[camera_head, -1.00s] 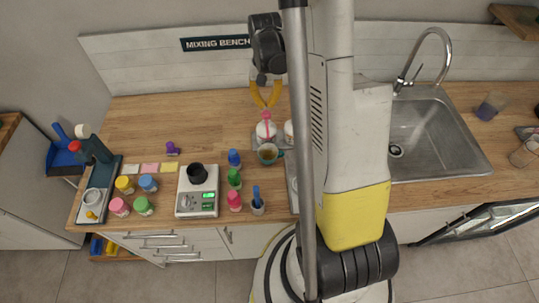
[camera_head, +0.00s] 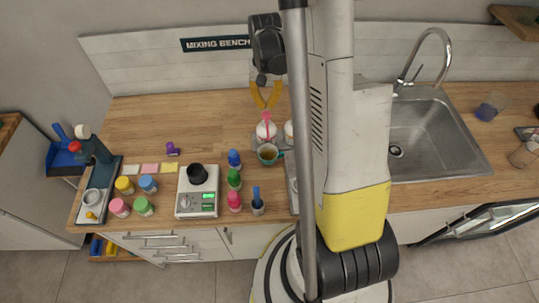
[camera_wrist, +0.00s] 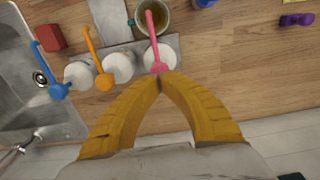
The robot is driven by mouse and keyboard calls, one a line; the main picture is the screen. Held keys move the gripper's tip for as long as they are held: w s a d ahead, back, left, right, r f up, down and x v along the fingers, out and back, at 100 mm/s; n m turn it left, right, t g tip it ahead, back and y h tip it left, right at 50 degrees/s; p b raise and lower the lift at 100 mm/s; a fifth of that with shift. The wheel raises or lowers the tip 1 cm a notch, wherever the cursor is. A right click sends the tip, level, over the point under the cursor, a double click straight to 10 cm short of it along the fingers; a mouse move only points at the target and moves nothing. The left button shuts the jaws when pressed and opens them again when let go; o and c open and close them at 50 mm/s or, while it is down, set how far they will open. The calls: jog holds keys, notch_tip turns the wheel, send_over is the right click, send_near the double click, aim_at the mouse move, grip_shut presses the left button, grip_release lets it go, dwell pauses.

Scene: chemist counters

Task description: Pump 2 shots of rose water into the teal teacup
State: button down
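A white bottle with a pink pump (camera_head: 266,131) stands on a grey tray at the back of the counter. It also shows in the wrist view (camera_wrist: 156,20). No label is readable. The teal teacup (camera_head: 268,154), with amber-brown liquid inside, stands just in front of it, near the pump's spout.
An orange pump bottle (camera_wrist: 118,67) and a blue pump bottle (camera_wrist: 78,74) stand in a row beside the pink one. The sink (camera_head: 430,145) is to the right. A scale (camera_head: 197,195) and several coloured jars stand to the left. The back-left counter (camera_head: 170,118) is clear.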

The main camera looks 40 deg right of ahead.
aim_at(266, 113)
jog(key=shift+f, duration=0.1)
jog(key=shift+f+b, duration=2.2)
jog(key=shift+f, duration=0.15)
jog(key=shift+r, duration=0.2)
jog(key=shift+r+p, duration=1.55)
jog(key=shift+r, duration=0.75)
jog(key=shift+f, duration=0.2)
